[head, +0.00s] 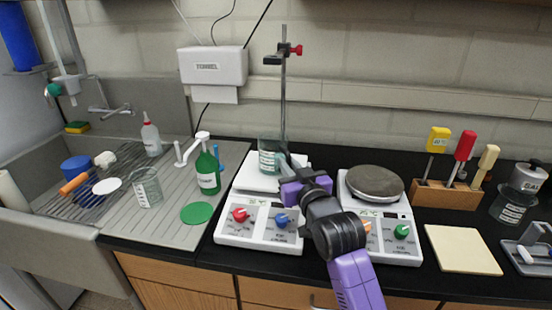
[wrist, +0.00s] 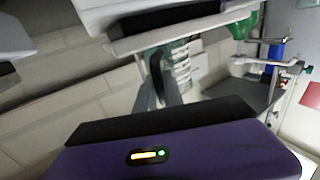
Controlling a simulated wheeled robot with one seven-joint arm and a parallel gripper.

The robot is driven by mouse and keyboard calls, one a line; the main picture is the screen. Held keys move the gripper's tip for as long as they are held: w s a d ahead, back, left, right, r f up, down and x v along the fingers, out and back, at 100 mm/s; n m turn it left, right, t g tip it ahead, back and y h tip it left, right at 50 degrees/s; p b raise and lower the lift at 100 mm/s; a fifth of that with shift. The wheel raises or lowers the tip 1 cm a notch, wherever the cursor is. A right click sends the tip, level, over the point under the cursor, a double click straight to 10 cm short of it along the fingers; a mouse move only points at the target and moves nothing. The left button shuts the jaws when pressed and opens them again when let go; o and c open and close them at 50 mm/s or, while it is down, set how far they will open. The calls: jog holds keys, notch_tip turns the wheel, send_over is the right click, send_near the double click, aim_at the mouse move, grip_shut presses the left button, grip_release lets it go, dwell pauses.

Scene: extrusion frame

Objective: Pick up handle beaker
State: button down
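A clear glass beaker (head: 268,158) with white print stands upright on the white top of the left hotplate (head: 262,210). I take it for the handle beaker, but its handle is not clear to me. My gripper (head: 284,162) reaches over that hotplate, its fingers at the beaker's right side.
A stand rod (head: 284,90) with a red clamp rises behind the beaker. The right hotplate (head: 380,220) is close to my arm. Another beaker (head: 147,188) and a green bottle (head: 207,172) stand at left. A wooden tool block (head: 446,195) stands at right.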

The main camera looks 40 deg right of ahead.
jog(key=shift+r, duration=0.2)
dwell(0.3)
jog(key=shift+r, duration=4.8)
jog(key=c, duration=2.1)
grip_release()
grip_shut()
